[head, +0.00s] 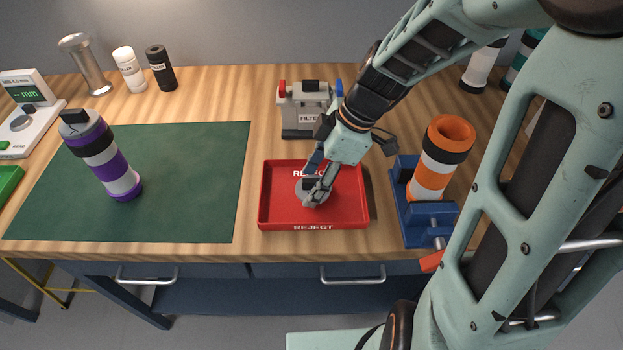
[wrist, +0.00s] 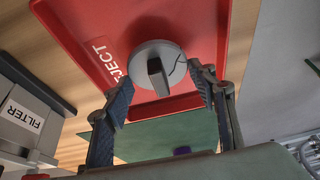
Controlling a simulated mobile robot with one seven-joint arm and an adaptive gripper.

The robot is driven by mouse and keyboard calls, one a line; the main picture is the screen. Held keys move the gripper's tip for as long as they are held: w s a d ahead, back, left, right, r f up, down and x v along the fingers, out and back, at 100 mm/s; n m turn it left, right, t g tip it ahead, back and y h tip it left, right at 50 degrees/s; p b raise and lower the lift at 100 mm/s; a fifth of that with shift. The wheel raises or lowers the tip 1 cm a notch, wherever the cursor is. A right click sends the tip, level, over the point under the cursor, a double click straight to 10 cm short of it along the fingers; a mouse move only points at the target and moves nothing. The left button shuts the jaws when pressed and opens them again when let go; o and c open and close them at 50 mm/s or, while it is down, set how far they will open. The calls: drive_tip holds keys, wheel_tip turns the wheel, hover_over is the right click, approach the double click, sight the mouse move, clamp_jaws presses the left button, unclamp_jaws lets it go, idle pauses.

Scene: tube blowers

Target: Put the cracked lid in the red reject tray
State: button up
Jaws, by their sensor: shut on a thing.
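The cracked lid (wrist: 140,65) is a grey disc with a dark raised grip bar and a thin crack line near its edge. My gripper (wrist: 163,78) is shut on it, with one finger at each side of the lid in the wrist view. In the head view the lid (head: 303,193) is partly hidden behind my gripper (head: 316,190). Both are over the inside of the red reject tray (head: 270,212), which also shows behind the lid in the wrist view (wrist: 215,35). I cannot tell whether the lid touches the tray floor.
A grey filter unit (head: 305,105) stands behind the tray. A blue clamp (head: 425,225) with an orange and white tube (head: 430,180) stands close on the right. A purple and white tube (head: 112,170) with a grey lid stands on the green mat (head: 200,190) at left.

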drive_tip(key=shift+f, duration=0.2)
drive_tip(key=o, duration=1.2)
drive_tip(key=shift+c, duration=0.2)
drive_tip(key=shift+r, duration=0.15)
drive_tip(key=shift+r, duration=0.2)
drive_tip(key=p+v, duration=0.1)
drive_tip(key=v, duration=1)
drive_tip(key=shift+d+r, duration=0.15)
drive_tip(key=shift+r, duration=0.25)
drive_tip(key=shift+w, duration=0.1)
